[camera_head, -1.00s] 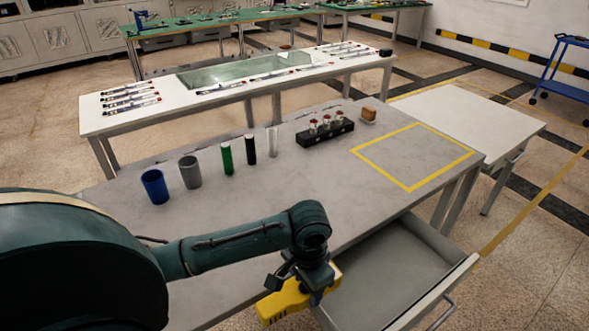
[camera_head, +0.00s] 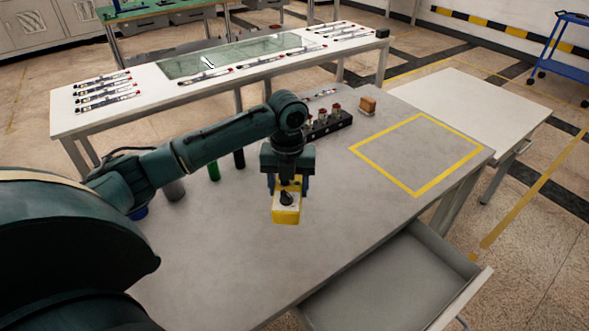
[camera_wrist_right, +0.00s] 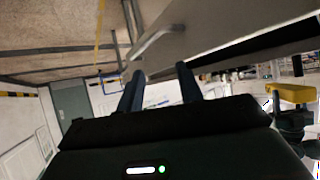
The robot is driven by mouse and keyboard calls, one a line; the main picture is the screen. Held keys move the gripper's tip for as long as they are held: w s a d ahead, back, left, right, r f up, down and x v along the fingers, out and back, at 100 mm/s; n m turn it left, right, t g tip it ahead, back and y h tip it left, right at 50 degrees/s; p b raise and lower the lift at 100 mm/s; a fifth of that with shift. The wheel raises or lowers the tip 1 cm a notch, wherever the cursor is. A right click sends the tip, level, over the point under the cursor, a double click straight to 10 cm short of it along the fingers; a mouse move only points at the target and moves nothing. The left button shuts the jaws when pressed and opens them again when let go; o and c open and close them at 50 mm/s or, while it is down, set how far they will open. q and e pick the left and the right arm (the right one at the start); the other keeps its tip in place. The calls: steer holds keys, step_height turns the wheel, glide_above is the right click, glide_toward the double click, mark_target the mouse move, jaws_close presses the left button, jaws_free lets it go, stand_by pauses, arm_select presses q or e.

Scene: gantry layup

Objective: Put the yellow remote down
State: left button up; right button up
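The yellow remote (camera_head: 286,215), a boxy pendant with a dark knob on a pale face, is held over the grey table (camera_head: 235,255), left of the yellow-taped square (camera_head: 417,155). My left gripper (camera_head: 287,188) is shut on its upper part and points down. Whether the remote's lower end touches the table I cannot tell. A yellow piece, apparently the remote, also shows at the right edge of the right wrist view (camera_wrist_right: 291,93). My right gripper (camera_wrist_right: 160,88) is open, with nothing between its fingers; it is outside the head view.
An open, empty drawer (camera_head: 385,285) juts from the table's front. A black holder (camera_head: 331,125) with red-capped vials and a small brown block (camera_head: 368,104) stand behind. A green cylinder (camera_head: 214,172) and other cylinders stand behind my left arm, partly hidden. The taped square is empty.

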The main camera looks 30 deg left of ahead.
arm_select(q)
steer(key=shift+w+a+r+m, duration=0.2)
steer(key=shift+w+m, duration=0.1)
steer(key=shift+m, duration=0.1)
steer(key=shift+a+f, duration=0.1)
steer(key=shift+f, duration=0.25)
step_height(320, 180, down, 9)
steer(key=shift+f, duration=0.1)
steer(key=o, duration=1.2)
steer(key=shift+f, duration=0.15)
step_height(320, 180, up, 12)
steer(key=shift+r, duration=0.2)
